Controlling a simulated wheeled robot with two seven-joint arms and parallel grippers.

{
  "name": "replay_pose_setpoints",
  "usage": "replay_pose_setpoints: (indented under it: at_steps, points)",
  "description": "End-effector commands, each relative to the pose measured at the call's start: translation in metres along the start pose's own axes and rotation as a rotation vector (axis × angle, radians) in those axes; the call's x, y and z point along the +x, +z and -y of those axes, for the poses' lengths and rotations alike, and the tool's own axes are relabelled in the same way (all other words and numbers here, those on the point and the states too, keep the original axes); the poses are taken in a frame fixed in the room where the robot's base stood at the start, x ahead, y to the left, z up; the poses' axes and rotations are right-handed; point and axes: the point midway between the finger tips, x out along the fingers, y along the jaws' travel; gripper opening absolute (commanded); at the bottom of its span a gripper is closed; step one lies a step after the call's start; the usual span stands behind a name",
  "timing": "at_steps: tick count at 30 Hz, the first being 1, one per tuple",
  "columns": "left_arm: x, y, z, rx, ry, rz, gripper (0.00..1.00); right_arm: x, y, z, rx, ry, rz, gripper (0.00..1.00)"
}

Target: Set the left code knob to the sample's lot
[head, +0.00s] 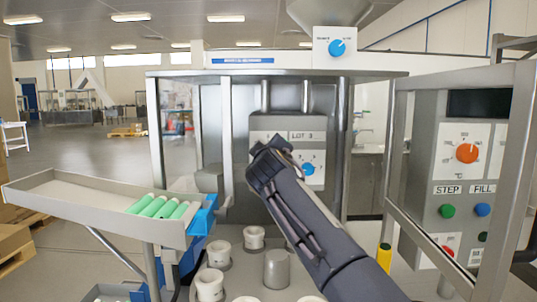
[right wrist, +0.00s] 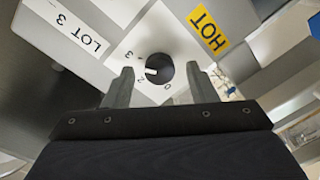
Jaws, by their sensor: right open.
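A grey panel in the head view carries a plate reading LOT 3 (head: 302,135) and a blue knob (head: 308,169) at its right. My right gripper (head: 268,160) is in front of the panel's left part and hides what is there. In the right wrist view, the LOT 3 lettering (right wrist: 83,32) is at upper left. A dark code knob (right wrist: 160,70) with a white pointer lies between the two open fingers of my right gripper (right wrist: 160,86). The pointer faces left, near the marks 2 and 3; its exact setting is unclear. Contact cannot be told. My left gripper is out of view.
A yellow HOT label (right wrist: 208,32) is beside the knob plate. Metal frame posts stand on both sides of the panel. White cups (head: 210,284) stand below, and a tray (head: 95,205) with green tubes is at left. A control box (head: 465,215) is at right.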

Motion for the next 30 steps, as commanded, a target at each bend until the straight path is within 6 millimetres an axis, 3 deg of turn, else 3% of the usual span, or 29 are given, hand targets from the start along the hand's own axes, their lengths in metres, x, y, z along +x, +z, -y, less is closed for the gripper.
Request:
replay_pose_setpoints:
  at_steps: [15,30]
  points:
    - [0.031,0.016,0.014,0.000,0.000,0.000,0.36,-0.071,0.001,0.002,0.001,-0.001,-0.001,0.52]
    - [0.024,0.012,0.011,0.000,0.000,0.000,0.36,-0.078,-0.006,-0.007,0.001,0.000,0.000,0.52]
